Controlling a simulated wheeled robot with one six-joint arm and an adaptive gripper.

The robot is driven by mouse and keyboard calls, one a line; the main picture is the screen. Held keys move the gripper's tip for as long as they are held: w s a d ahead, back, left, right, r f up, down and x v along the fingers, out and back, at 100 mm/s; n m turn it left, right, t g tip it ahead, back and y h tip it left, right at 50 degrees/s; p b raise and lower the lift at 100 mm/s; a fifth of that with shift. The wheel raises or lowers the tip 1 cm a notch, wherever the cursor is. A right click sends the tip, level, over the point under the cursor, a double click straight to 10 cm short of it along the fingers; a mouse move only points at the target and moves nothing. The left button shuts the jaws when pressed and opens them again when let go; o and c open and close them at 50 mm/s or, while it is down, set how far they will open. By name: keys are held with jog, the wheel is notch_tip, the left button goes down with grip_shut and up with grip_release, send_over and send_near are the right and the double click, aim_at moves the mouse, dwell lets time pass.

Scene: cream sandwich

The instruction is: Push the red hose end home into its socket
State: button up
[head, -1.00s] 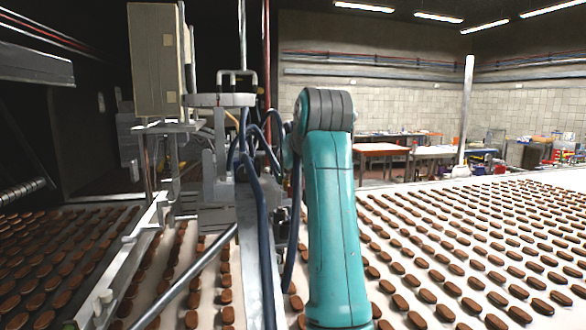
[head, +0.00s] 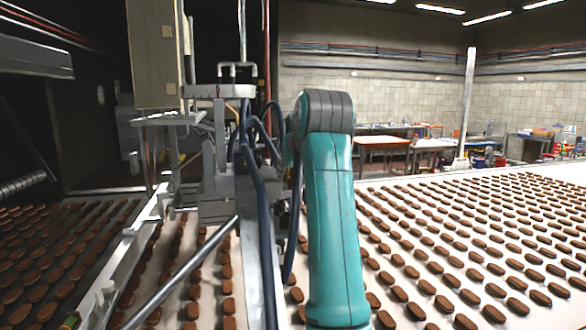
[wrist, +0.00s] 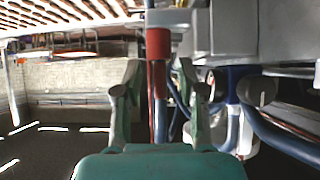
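In the wrist view a thick red hose end (wrist: 158,43) meets a grey metal part at the top of the picture. A thinner red length (wrist: 159,85) runs down the picture from it. My gripper (wrist: 159,68) is open, with one finger on each side of the red hose and a visible gap on both sides. I cannot tell whether the hose is between the fingertips or beyond them. The socket's opening cannot be made out. In the head view my teal arm hides the gripper and the hose end. A red vertical line (head: 267,60) shows behind the machine.
Blue hoses (head: 262,190) hang close to the left of my arm, and one also shows in the wrist view (wrist: 275,135). Belts with many brown biscuits (head: 450,240) spread below and right.

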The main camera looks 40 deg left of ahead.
jog(key=v, duration=1.2)
jog(key=shift+d, duration=0.1)
dwell(0.4)
